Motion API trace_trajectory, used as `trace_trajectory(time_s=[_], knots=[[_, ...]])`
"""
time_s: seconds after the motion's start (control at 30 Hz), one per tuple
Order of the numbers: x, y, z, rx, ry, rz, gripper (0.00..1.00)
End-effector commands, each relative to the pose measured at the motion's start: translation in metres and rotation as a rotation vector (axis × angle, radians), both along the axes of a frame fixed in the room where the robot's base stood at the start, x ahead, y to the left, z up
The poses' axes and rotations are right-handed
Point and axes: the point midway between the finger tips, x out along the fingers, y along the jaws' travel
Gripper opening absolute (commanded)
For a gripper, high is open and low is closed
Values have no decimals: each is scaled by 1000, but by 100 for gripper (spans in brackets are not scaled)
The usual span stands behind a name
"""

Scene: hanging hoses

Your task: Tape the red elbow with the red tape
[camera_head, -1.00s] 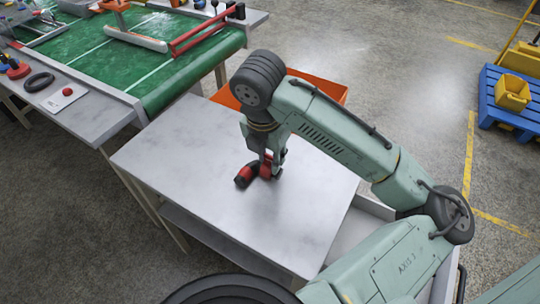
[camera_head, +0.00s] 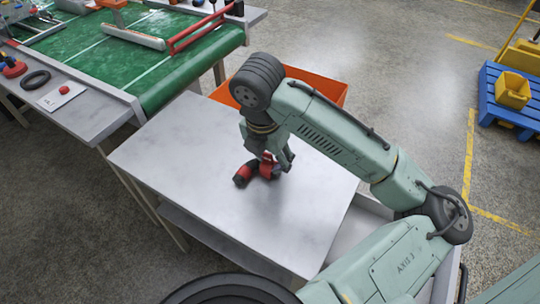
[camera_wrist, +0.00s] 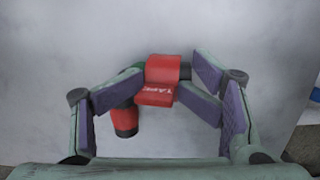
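The red elbow (camera_wrist: 123,118) is a bent red pipe piece with black ends. It lies on the grey table, and in the head view it shows (camera_head: 244,174) just under my gripper. The red tape (camera_wrist: 160,82), a red piece with white lettering, sits on the elbow's upper arm in the wrist view. In the head view it stands up between my fingers (camera_head: 267,160). My gripper (camera_wrist: 164,80) is down over both, with its purple-padded fingers spread to either side of the tape. The fingers partly hide the elbow's bend. Whether a fingertip touches the tape is unclear.
The grey tabletop (camera_head: 205,195) is clear around the elbow. An orange bin (camera_head: 325,90) stands behind my arm. A blue pallet (camera_head: 500,105) is at the far right.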

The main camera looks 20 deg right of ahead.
Motion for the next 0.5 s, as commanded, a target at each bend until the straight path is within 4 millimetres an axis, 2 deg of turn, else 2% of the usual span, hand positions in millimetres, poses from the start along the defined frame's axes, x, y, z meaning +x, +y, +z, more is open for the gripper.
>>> trace_trajectory(time_s=[0.5], knots=[[0, 2, 1, 0, 1, 7, 48]])
